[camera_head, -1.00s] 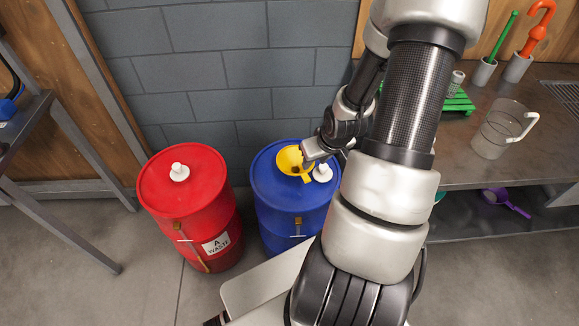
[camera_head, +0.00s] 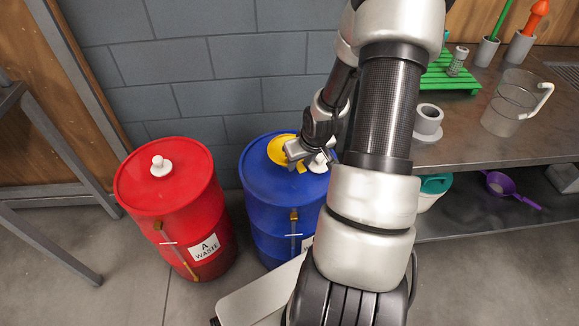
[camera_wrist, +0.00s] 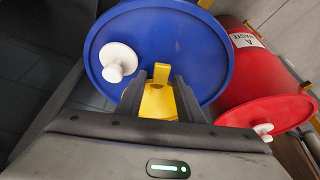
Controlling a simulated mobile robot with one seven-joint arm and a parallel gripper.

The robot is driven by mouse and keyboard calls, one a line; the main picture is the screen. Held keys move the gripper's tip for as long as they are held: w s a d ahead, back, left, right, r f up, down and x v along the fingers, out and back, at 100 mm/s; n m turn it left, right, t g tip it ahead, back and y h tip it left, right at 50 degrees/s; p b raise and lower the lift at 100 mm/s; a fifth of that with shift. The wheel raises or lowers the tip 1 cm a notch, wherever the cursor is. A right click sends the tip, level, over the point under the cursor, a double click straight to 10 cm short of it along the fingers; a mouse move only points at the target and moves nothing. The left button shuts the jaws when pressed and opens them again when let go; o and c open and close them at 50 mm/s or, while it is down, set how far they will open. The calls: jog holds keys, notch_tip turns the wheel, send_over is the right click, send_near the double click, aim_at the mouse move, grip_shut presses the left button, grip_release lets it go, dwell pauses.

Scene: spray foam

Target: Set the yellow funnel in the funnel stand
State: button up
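The yellow funnel (camera_head: 280,149) is at the back part of the blue drum's lid (camera_head: 262,184), beside a white cap (camera_head: 318,163). My gripper (camera_head: 292,158) is at the funnel's right side in the head view. In the wrist view the funnel (camera_wrist: 157,103) lies between my two fingers (camera_wrist: 158,98), its tab (camera_wrist: 162,73) pointing over the lid. The fingers are spread, and I cannot tell whether they press on it. A grey ring-shaped holder (camera_head: 428,121), which may be the funnel stand, is on the bench right of my arm.
A red drum (camera_head: 165,190) stands left of the blue one. The bench (camera_head: 465,150) also holds a clear jug (camera_head: 510,105), a green rack (camera_head: 440,72) and tools in cups (camera_head: 487,50). A purple strainer (camera_head: 500,185) and a teal-rimmed container (camera_head: 434,187) are below. My arm blocks the middle of the head view.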

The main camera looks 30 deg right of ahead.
aim_at(299, 164)
jog(key=b+x, duration=0.1)
jog(key=x, duration=0.2)
jog(key=shift+r, duration=0.1)
jog(key=shift+c, duration=0.3)
grip_shut()
